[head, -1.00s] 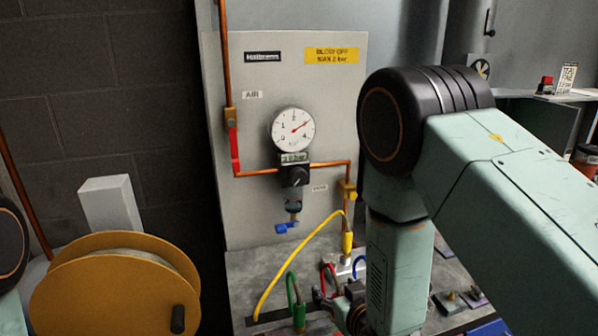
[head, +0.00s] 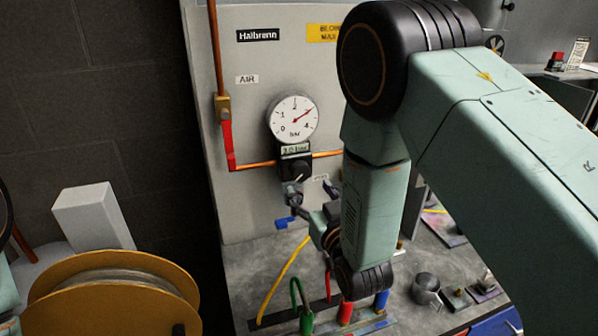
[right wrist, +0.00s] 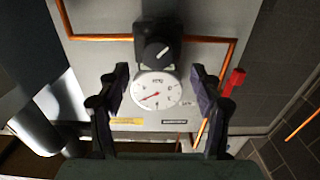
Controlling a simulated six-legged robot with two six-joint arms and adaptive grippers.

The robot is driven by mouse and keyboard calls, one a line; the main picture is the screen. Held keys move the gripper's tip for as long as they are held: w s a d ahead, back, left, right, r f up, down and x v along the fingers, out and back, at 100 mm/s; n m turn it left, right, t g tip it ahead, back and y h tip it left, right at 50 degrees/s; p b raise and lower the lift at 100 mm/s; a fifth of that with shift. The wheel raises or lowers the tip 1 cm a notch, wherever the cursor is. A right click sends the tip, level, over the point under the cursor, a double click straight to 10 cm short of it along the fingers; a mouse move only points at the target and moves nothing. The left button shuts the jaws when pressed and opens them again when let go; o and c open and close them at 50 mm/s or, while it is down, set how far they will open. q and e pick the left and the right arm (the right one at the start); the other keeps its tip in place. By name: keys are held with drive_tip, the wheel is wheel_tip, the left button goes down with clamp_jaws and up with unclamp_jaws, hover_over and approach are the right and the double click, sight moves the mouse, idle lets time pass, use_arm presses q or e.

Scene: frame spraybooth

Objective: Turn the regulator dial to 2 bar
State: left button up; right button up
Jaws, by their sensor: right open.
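The regulator dial (head: 294,170) is a black knob on the upright grey panel, below a round white gauge (head: 292,120) whose red needle points near 3. A small display (head: 295,149) between them appears to read 3.0 bar. In the right wrist view, which is upside down, the dial (right wrist: 157,52) with its white mark lies beyond and between the spread fingers, and the gauge (right wrist: 156,92) also shows between them. My right gripper (head: 307,207) is open and empty, just below and in front of the dial, partly hidden by my forearm. My left gripper is not in view.
A copper pipe with a red lever (head: 227,145) runs left of the dial. A blue drain tap (head: 284,223) hangs below it. Yellow, green and red hoses stand on the grey bench. A yellow reel (head: 115,285) stands at front left.

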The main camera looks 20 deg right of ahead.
sight(302, 175)
drive_tip(key=w+p, duration=0.1)
drive_tip(key=w, duration=0.4)
drive_tip(key=shift+w+r, duration=0.15)
drive_tip(key=shift+w, duration=0.7)
drive_tip(key=shift+s+d, duration=0.15)
drive_tip(key=shift+s, duration=0.15)
drive_tip(key=shift+c, duration=0.6)
drive_tip(key=shift+w+a, duration=0.2)
drive_tip(key=c, duration=0.5)
drive_tip(key=shift+d, duration=0.1)
drive_tip(key=c, duration=0.5)
